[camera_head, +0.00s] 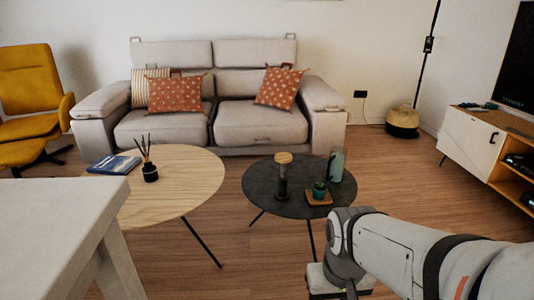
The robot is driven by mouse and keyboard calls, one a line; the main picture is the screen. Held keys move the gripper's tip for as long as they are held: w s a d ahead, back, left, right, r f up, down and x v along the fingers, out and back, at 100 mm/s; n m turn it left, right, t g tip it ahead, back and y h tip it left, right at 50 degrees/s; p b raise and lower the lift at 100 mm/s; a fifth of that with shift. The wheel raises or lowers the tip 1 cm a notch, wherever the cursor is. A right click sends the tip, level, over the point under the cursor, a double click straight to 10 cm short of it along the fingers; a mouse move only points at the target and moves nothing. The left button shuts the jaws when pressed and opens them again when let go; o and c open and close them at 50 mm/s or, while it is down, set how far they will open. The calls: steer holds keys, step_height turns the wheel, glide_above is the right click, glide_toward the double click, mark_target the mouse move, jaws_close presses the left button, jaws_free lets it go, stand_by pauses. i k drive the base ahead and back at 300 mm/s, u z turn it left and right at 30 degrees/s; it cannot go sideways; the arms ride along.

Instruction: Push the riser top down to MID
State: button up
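No MID mark can be read in this view. A dark upright column with a round wooden top (284,158) stands on the dark round table (262,197); it may be the riser, but I cannot tell for sure. Its top sits well above the tabletop. My arm reaches in from the lower right and bends down near the bottom edge, in front of and below the dark table. My gripper's fingers do not show, and nothing of my arm touches the column.
On the dark table, a small plant on a wooden coaster (319,198) and a grey-green cylinder (337,165) stand right of the column. A light wooden table (185,185) holds a blue book (114,164) and a reed diffuser (149,171). A white table (60,220) fills the left foreground.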

mark_target(283, 159)
steer(key=i, duration=1.5)
steer(key=u, duration=0.05)
